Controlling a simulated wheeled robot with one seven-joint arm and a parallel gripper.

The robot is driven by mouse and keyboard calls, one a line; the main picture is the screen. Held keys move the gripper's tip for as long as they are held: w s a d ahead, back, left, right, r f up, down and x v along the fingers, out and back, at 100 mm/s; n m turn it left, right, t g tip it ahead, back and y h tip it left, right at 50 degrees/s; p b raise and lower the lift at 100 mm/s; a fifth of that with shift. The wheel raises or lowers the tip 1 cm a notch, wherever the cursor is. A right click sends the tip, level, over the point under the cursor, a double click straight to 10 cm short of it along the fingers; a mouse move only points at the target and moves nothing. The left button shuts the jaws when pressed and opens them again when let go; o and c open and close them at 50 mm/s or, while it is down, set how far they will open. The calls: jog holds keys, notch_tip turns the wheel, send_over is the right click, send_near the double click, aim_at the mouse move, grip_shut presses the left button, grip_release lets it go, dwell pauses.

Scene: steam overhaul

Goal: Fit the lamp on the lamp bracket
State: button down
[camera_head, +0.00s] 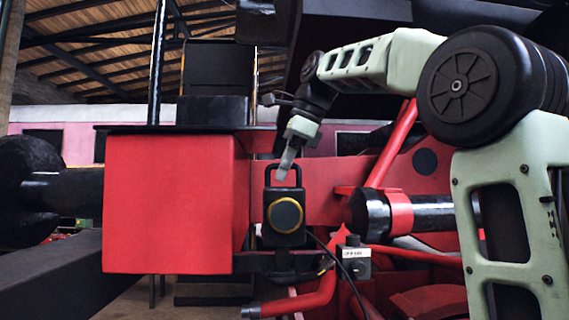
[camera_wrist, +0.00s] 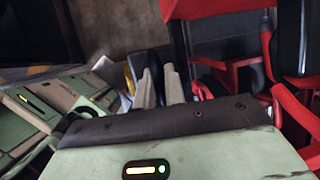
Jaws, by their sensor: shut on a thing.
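The lamp (camera_head: 270,228) is a black box with a yellow-ringed round lens and a loop handle on top. It hangs upright in front of the engine's red front, right of the big red block. My gripper (camera_head: 287,166) reaches down from above and is shut on the lamp's handle. In the wrist view my gripper's fingers (camera_wrist: 160,88) point away, with part of the lamp and its yellow ring (camera_wrist: 129,76) showing beside them. A dark bar (camera_head: 255,263), possibly the lamp bracket, lies just below the lamp. I cannot tell whether they touch.
The red block (camera_head: 168,205) stands close on the left. A black and red cylindrical buffer (camera_head: 385,212) stands close on the right. A small labelled box (camera_head: 354,260) and a black cable lie low right of the lamp. Red pipes (camera_head: 300,300) run below.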

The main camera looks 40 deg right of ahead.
aim_at(284, 195)
jog(key=shift+f+b, duration=1.6)
jog(key=shift+f, duration=1.25)
jog(key=shift+f+b, duration=0.5)
jog(key=c, duration=1.4)
grip_release()
jog(key=p+v, duration=0.3)
jog(key=v, duration=1.4)
jog(key=shift+s+d+r, duration=0.1)
jog(key=shift+d+r, duration=0.1)
